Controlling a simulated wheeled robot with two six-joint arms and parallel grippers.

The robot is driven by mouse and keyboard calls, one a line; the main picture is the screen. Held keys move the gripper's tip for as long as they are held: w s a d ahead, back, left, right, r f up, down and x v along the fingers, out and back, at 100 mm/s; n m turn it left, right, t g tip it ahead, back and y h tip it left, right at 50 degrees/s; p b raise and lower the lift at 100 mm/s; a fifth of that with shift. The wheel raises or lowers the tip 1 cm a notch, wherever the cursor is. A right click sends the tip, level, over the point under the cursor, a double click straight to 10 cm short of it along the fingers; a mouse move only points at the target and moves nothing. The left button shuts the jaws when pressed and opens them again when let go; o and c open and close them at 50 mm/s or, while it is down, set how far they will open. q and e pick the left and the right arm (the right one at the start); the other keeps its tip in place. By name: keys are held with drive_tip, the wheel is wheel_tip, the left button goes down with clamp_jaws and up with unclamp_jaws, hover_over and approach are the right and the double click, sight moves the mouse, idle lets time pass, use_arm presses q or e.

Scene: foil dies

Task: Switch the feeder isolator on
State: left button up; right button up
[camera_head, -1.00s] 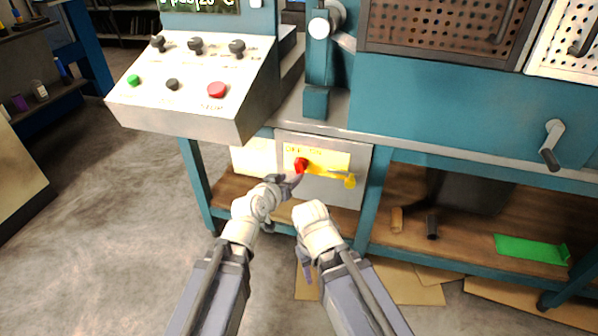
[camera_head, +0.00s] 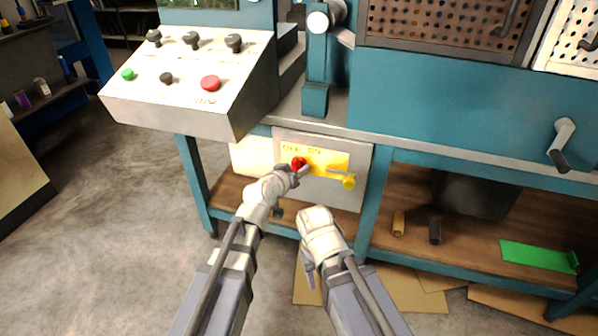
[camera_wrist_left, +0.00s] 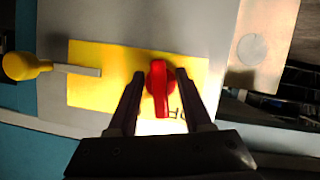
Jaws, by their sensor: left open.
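The feeder isolator is a red rotary knob (camera_head: 299,163) on a yellow plate (camera_head: 330,156) marked OFF and ON, on a grey box (camera_head: 342,198) under the bench. In the left wrist view the red knob (camera_wrist_left: 160,92) has a bar handle lying along the line of my fingers, near a partly hidden letter mark. My left gripper (camera_head: 300,173) is open at the knob, with one finger on each side of the handle; I cannot tell whether they touch it. My right gripper (camera_head: 308,274) hangs low, partly hidden by its wrist, and its jaws are unclear.
A yellow-knobbed lever (camera_head: 348,182) sticks out right of the plate. A sloped control panel (camera_head: 190,75) with a red stop button (camera_head: 210,83) overhangs at upper left. A bench leg (camera_head: 378,205) stands right of the box. The floor at left is clear.

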use_arm(q)
drive_tip(key=shift+c, duration=0.2)
clamp_jaws()
idle(0.4)
